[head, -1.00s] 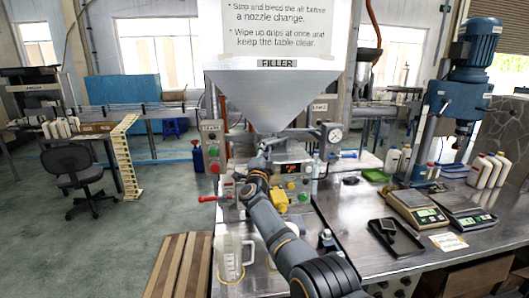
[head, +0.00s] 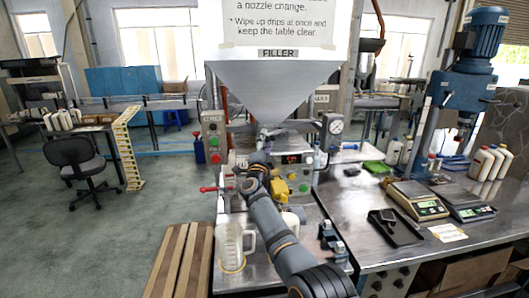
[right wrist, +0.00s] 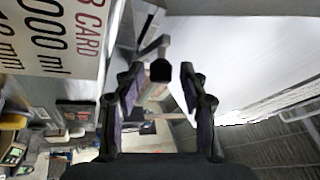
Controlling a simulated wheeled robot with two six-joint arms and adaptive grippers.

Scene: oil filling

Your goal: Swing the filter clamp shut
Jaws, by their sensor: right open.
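A dark lever with a rounded black end, which looks like the filter clamp's handle (right wrist: 160,70), shows in the right wrist view. It lies in line with the gap between the fingers of my right gripper (right wrist: 160,88); I cannot tell its depth or whether they touch. The right gripper is open and nothing is clearly held. In the head view, the right gripper (head: 259,158) is under the steel hopper (head: 275,90), in front of the filler. The clamp cannot be made out there, partly hidden by my arm. My left gripper is not in view.
A clear measuring jug (head: 232,245) stands left of my forearm. The filler's control panel (head: 298,170), a yellow part (head: 281,192) and a red-handled lever (head: 212,189) are close by. Scales (head: 418,200) and a black tray (head: 398,230) are on the right table.

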